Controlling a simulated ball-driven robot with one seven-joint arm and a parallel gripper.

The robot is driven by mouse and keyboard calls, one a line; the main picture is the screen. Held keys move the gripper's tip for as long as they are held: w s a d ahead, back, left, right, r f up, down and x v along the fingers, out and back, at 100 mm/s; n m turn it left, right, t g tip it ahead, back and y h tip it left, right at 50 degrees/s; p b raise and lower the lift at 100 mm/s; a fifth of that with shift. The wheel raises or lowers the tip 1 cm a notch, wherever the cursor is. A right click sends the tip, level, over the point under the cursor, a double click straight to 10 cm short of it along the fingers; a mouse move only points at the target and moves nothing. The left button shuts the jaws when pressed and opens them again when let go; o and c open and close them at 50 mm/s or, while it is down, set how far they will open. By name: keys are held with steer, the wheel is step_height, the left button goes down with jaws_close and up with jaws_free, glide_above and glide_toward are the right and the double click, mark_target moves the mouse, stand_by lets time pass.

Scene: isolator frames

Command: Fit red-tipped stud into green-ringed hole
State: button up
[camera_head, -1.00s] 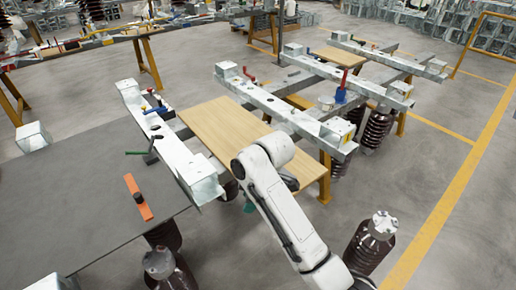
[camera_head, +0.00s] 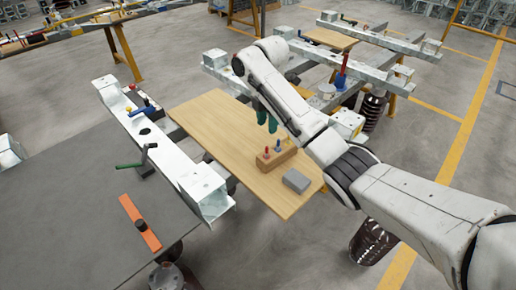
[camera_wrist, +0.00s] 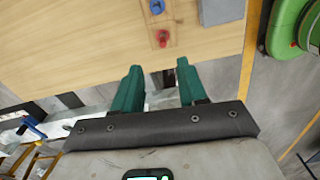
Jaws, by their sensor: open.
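A brown wooden block (camera_head: 277,158) stands on the wooden board, with several colour-tipped studs upright in it. The red-tipped stud (camera_head: 266,153) is at its left end; it also shows in the wrist view (camera_wrist: 163,38) beside a blue-tipped stud (camera_wrist: 156,7). My gripper (camera_head: 267,125) has green fingers that point down above the board, just behind the block. In the wrist view, its fingertips (camera_wrist: 157,67) are apart with nothing held between them, and the red-tipped stud lies beyond them, clear of both. I cannot make out a green-ringed hole in either view.
The wooden board (camera_head: 215,125) lies between metal beams (camera_head: 165,150). A grey block (camera_head: 296,180) sits on the board right of the studs. A dark table (camera_head: 85,210) at left carries an orange strip (camera_head: 140,222). The board's left part is clear.

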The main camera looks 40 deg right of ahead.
steer(key=b, duration=0.1)
glide_above(267, 147)
step_height(267, 147, down, 5)
steer(key=shift+f, duration=2.85)
jaws_close()
